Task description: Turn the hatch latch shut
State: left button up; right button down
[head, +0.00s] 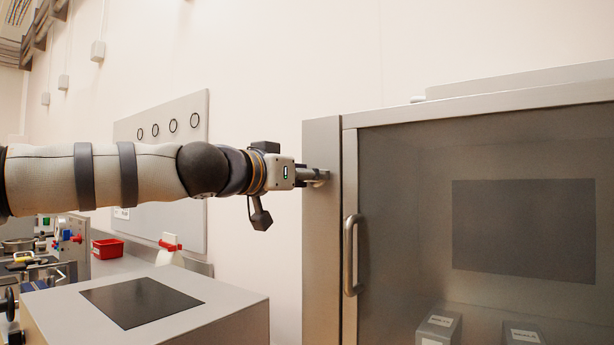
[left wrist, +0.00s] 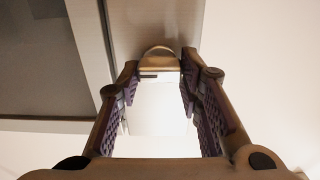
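The hatch (head: 480,220) is a tall door with a dark see-through pane in a grey metal frame, at the right of the head view. My left gripper (head: 318,176) reaches in from the left to the frame post beside the door. In the left wrist view, my left gripper (left wrist: 159,68) has its two purple-padded fingers spread apart. A rounded metal piece, likely the latch (left wrist: 158,58), lies between the fingertips. I cannot tell whether the pads touch it. In the head view the gripper hides the latch. My right gripper is in neither view.
A vertical bar handle (head: 351,255) stands out from the door's left edge, right of and below my left gripper. Labelled grey boxes (head: 438,326) sit behind the pane. A low metal cabinet (head: 235,305) stands below my left arm, with a red bin (head: 108,248) behind.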

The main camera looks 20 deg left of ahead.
pick_arm(q)
jog(key=shift+c, duration=1.4)
jog(key=shift+a+f+n, duration=0.1)
jog(key=shift+f+n, duration=0.05)
jog(key=shift+n, duration=4.25)
jog(key=shift+a+f+n, duration=0.1)
jog(key=shift+n, duration=4.3)
jog(key=o, duration=1.2)
jog(key=shift+c, duration=0.2)
